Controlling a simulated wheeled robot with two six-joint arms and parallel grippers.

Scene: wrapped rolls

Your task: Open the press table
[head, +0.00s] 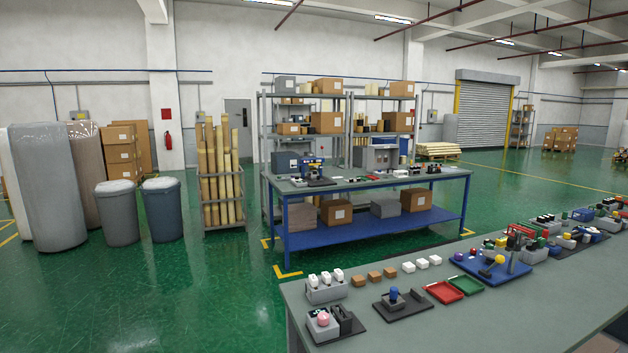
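Neither of my grippers is in view. I cannot tell for sure which thing is the press table. A blue and dark device (314,170) on a dark base stands at the left end of the blue-framed workbench (365,182). On the grey near bench (470,320), a small grey block with a blue knob (394,297) sits on a dark plate. Left of it, a grey block with a pink ball (323,321) stands beside a dark block. These are too small to tell whether any part is open or shut.
The near bench carries white and brown blocks (374,278), a red tray (444,292), a green tray (466,284) and a blue board (492,264) with small parts. Wrapped rolls (47,190) and bins (162,210) stand left. Green floor (190,290) is clear in front.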

